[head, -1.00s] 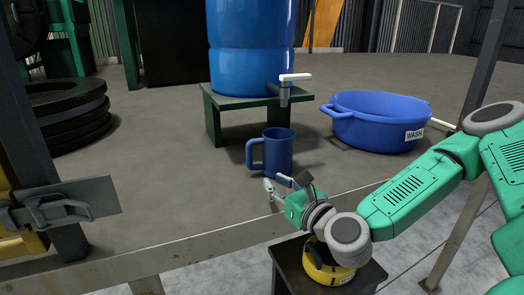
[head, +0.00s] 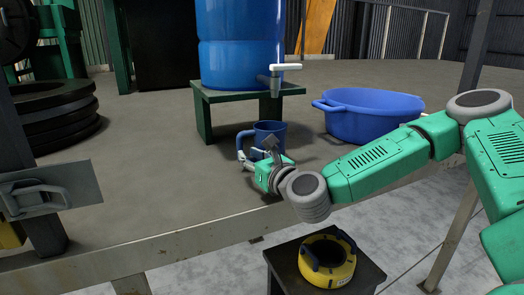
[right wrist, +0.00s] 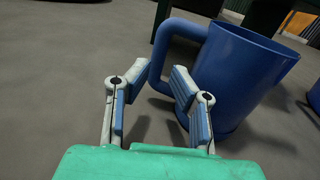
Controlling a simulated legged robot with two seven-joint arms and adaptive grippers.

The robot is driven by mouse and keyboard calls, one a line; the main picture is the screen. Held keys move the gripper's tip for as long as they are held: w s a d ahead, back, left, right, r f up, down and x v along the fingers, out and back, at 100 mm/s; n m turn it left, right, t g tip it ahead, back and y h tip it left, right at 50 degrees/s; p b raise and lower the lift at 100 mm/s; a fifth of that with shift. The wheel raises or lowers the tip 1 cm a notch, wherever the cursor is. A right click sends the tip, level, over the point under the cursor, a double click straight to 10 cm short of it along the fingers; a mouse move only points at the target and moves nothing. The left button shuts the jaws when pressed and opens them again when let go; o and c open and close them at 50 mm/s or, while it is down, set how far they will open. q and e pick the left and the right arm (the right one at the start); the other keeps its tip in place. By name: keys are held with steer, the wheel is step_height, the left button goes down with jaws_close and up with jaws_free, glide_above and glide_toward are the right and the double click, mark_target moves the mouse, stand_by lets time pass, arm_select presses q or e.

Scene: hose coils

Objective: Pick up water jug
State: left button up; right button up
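The blue water jug (head: 273,128) stands upright on the platform, in front of the green stand. In the right wrist view the jug (right wrist: 238,72) fills the upper right, its handle (right wrist: 162,50) facing left. My right gripper (head: 255,148) is at the jug's handle side and hides its lower part in the head view. In the right wrist view the right gripper (right wrist: 157,85) is open, with the lower part of the handle just beyond and between its fingertips. I cannot tell whether they touch it. My left gripper is not in view.
A blue barrel with a tap (head: 275,80) sits on a green stand (head: 205,110) behind the jug. A blue wash tub (head: 365,122) is to the right. The platform's metal edge (head: 180,240) runs along the front. A yellow coil (head: 328,260) lies on a dark stool below.

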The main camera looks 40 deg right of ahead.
mark_target(242, 148)
steer(key=w, duration=0.2)
steer(key=w+p, duration=0.1)
steer(key=w, duration=0.1)
steer(key=shift+d+r, duration=0.15)
steer(key=shift+r, duration=0.05)
steer(key=shift+w, duration=0.45)
steer(key=shift+s, duration=0.1)
jaws_close()
